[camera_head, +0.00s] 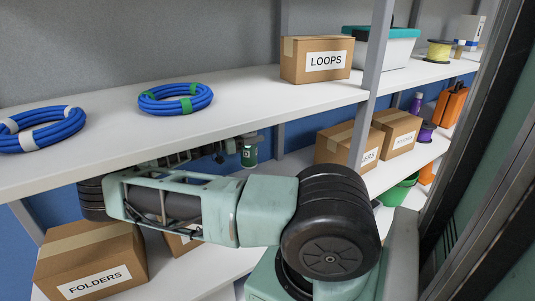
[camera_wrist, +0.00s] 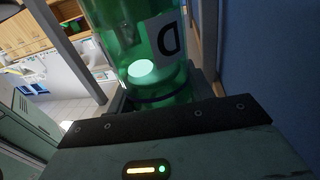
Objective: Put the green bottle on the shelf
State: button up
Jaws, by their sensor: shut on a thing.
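The green bottle (camera_head: 249,154) is in the head view, just under the front edge of the upper shelf board, with a pale label on it. My gripper (camera_head: 236,146) is beside it, partly hidden by the upper board and my arm. In the wrist view the bottle (camera_wrist: 155,45) is translucent green, with a white label bearing a black letter. It stands between the jaws of my gripper (camera_wrist: 155,98), which are shut on it. The shelf (camera_head: 215,268) has a white lower board below the bottle. I cannot tell whether the bottle touches that board.
On the upper board are blue cable coils (camera_head: 175,98), a LOOPS box (camera_head: 316,60) and a teal-lidded bin (camera_head: 385,46). Below are a FOLDERS box (camera_head: 92,262), more cardboard boxes (camera_head: 347,145) and a green container (camera_head: 397,190). A grey post (camera_head: 372,85) stands right of the bottle.

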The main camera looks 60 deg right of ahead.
aim_at(252, 155)
notch_tip(252, 155, down, 8)
jog(key=shift+f+b, duration=0.1)
jog(key=shift+b, duration=0.5)
jog(key=o, duration=1.2)
jog(key=v, duration=1.2)
